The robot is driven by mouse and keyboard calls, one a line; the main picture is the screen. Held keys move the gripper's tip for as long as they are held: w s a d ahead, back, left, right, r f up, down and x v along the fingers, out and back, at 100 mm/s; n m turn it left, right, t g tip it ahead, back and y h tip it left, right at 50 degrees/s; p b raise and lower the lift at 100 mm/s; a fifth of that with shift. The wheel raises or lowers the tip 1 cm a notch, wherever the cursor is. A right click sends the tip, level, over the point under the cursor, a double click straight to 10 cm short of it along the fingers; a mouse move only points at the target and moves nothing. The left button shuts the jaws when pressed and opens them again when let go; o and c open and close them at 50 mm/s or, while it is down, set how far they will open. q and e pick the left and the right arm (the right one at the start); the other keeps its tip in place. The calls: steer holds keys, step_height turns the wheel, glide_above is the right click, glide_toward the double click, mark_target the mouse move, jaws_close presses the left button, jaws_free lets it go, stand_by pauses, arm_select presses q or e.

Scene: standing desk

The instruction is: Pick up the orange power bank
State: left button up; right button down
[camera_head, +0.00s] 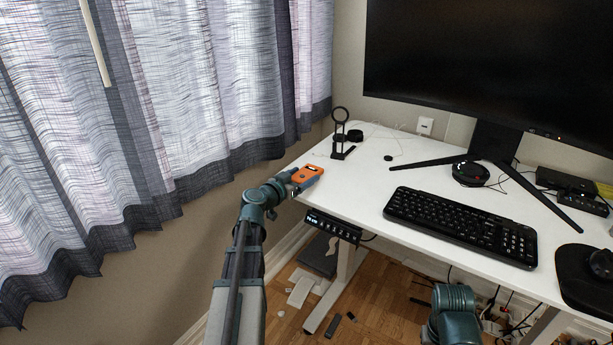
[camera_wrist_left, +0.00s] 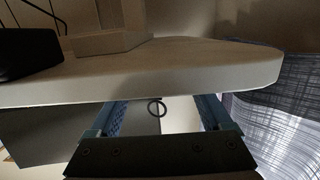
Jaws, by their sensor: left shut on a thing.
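The orange power bank (camera_head: 309,173), with a dark mark on its top, is at the left edge of the white desk in the head view. My left gripper (camera_head: 297,184) reaches it from the left and is shut on it. I cannot tell whether the power bank touches the desk top or is just above it. In the left wrist view, the two blue-padded fingers (camera_wrist_left: 163,115) stand apart near the desk edge, and orange is not discernible between them. My right gripper is out of view; only part of my right arm shows at the bottom.
The white desk (camera_head: 365,185) holds a black ring-topped stand (camera_head: 340,130) just behind the power bank, a black keyboard (camera_head: 460,226), and a large monitor (camera_head: 480,60). A control panel (camera_head: 333,226) hangs under the front edge. Curtains (camera_head: 170,90) hang at left.

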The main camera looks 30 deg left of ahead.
mark_target(303, 175)
arm_select(q)
steer(key=shift+r, duration=0.1)
steer(key=shift+r+p, duration=0.55)
steer(key=shift+p, duration=0.1)
step_height(303, 175, up, 3)
steer(key=p, duration=0.3)
steer(key=s+d, duration=0.1)
steer(key=d, duration=0.3)
steer(key=s+d, duration=0.1)
steer(key=d, duration=0.4)
steer(key=s+d, duration=0.2)
steer(key=d, duration=0.3)
steer(key=shift+s+r+p, duration=0.1)
steer(key=shift+r+p, duration=0.2)
steer(key=shift+s+d, duration=0.15)
steer(key=shift+d, duration=0.55)
steer(key=shift+r, duration=0.1)
